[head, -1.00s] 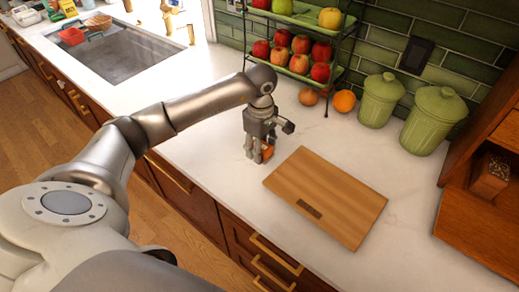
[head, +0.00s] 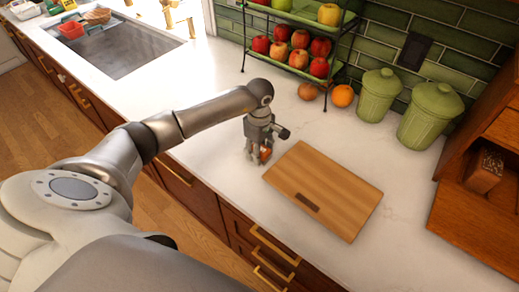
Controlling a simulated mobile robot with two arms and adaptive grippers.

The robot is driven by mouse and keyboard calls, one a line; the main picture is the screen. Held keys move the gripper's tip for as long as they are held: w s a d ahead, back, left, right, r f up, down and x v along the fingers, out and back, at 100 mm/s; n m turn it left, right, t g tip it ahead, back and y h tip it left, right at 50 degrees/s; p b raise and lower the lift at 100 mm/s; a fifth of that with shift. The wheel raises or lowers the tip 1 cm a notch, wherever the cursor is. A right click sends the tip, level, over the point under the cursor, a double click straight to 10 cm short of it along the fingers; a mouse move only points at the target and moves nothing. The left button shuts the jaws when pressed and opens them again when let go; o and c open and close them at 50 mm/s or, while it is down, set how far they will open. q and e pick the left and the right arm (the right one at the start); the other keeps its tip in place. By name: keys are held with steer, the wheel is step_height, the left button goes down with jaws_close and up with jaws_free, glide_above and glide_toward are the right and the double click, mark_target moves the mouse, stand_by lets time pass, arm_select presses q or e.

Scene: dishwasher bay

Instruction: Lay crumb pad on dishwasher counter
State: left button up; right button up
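A small orange-red block, which I take to be the crumb pad (head: 265,155), is between the fingers of my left gripper (head: 259,157), low over the white dishwasher counter (head: 205,155). The fingers hide much of it. The gripper points down and looks shut on it. I cannot tell if the pad touches the counter. My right gripper is not in view.
A wooden cutting board (head: 325,190) lies just right of the gripper. Behind stand a fruit rack (head: 290,66), an onion (head: 308,91), an orange (head: 343,96) and two green canisters (head: 430,115). A sink (head: 110,50) is at the far left. Counter left of the gripper is clear.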

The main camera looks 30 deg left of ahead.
arm_select(q)
steer(key=o, duration=0.4)
steer(key=shift+c, duration=0.2)
steer(key=shift+r, duration=0.35)
step_height(320, 180, up, 12)
steer(key=b, duration=0.4)
steer(key=shift+f, duration=0.15)
